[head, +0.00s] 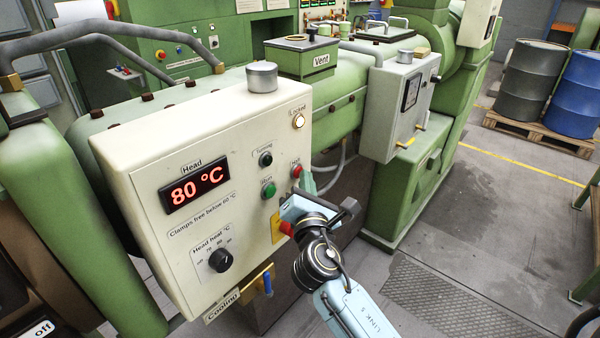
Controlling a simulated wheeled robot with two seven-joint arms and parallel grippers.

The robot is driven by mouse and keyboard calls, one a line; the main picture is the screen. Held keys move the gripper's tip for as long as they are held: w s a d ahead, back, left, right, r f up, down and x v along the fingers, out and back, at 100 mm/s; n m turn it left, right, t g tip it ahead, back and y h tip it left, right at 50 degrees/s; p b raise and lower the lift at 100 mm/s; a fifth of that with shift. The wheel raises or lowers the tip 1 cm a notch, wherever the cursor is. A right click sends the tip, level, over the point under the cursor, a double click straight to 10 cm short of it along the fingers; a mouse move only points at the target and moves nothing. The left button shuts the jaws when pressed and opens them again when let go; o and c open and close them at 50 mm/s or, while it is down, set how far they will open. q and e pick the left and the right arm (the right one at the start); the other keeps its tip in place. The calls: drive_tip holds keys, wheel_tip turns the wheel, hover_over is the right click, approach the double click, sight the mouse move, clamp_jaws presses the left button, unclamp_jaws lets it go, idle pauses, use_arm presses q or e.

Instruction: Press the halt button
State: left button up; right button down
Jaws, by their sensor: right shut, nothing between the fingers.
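The halt button (296,171) is a small red button on the right edge of the cream control box (140,165), under a small label that seems to read "Halt". My right gripper (307,184) is shut and empty, just below and to the right of the button. The fingertips look close to it, but I cannot tell whether they touch. Its wrist hides the lower right edge of the box. My left gripper is not in view.
The box also bears a green button (269,190), a dark "Running" lamp (265,159), a lit "Locked" lamp (298,121), an 80 °C display (194,185) and a heat knob (220,259).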

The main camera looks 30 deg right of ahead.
drive_tip(key=shift+s+d, duration=0.25)
drive_tip(key=shift+s, duration=0.45)
drive_tip(key=shift+s+d+p, duration=0.2)
drive_tip(key=shift+s+d, duration=0.15)
drive_tip(key=shift+s, duration=0.4)
drive_tip(key=shift+s+d+p, duration=0.25)
drive_tip(key=shift+s+d, duration=0.05)
drive_tip(key=shift+s, duration=0.5)
drive_tip(key=shift+s+d+p, duration=0.2)
drive_tip(key=shift+s+d, duration=0.15)
drive_tip(key=shift+s, duration=0.4)
drive_tip(key=shift+f, duration=0.1)
